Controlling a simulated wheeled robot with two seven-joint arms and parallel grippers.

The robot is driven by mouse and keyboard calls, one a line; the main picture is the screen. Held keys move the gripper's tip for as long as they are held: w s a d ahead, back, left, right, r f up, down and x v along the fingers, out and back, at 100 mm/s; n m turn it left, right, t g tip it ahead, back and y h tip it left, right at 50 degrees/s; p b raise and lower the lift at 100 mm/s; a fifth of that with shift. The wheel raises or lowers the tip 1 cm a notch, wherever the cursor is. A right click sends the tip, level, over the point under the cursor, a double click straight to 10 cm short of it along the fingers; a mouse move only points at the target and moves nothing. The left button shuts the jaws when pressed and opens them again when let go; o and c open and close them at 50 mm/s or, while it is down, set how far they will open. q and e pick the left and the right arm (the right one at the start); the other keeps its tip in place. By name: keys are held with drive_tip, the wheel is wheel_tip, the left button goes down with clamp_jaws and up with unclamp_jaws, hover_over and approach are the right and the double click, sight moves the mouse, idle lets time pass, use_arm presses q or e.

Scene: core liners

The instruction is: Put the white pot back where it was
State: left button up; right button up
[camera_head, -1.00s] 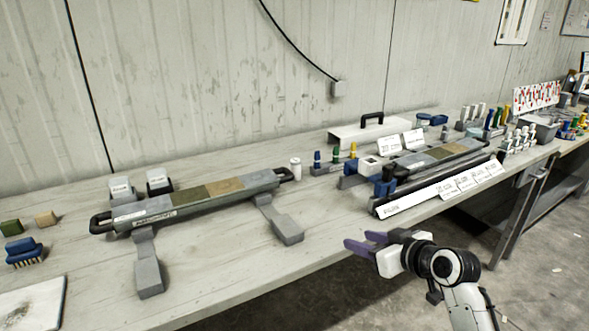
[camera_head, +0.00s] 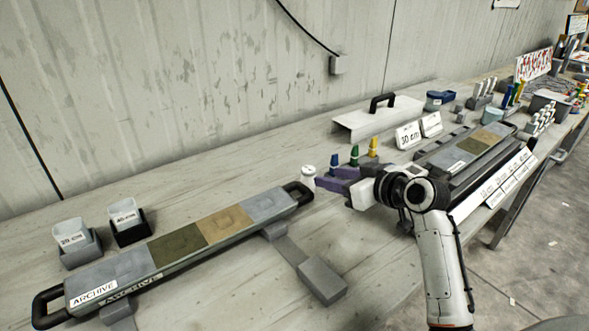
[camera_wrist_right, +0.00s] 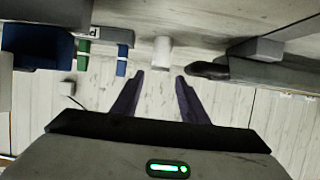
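The white pot (camera_head: 308,174) is a small white cylinder. It stands on the bench by the right-hand handle of the archive core tray (camera_head: 207,226). My right gripper (camera_head: 327,174) is over the bench, just to the right of the pot, with its purple fingers pointing at it. In the right wrist view the gripper (camera_wrist_right: 158,78) is open and empty. There the white pot (camera_wrist_right: 162,48) is ahead of the fingertips, roughly in line with the gap between them. The pot looks apart from the fingers. My left gripper is not in view.
Blue, green and yellow markers (camera_head: 355,156) stand in blocks close behind the right gripper. A white cover with a black handle (camera_head: 372,122) is behind them. A second core tray (camera_head: 470,150) is to the right. Two labelled cups (camera_head: 124,212) stand at left.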

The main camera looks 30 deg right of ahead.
sight(309, 170)
drive_tip(key=x, duration=0.4)
drive_tip(key=shift+w+r, duration=0.1)
drive_tip(key=shift+r+p+x, duration=0.15)
drive_tip(key=shift+p+x, duration=0.1)
drive_tip(key=shift+x, duration=1.2)
drive_tip(key=shift+r+p+x, duration=0.2)
drive_tip(key=shift+x, duration=1.2)
drive_tip(key=shift+w+a, duration=0.1)
drive_tip(key=shift+w, duration=0.05)
drive_tip(key=c, duration=1)
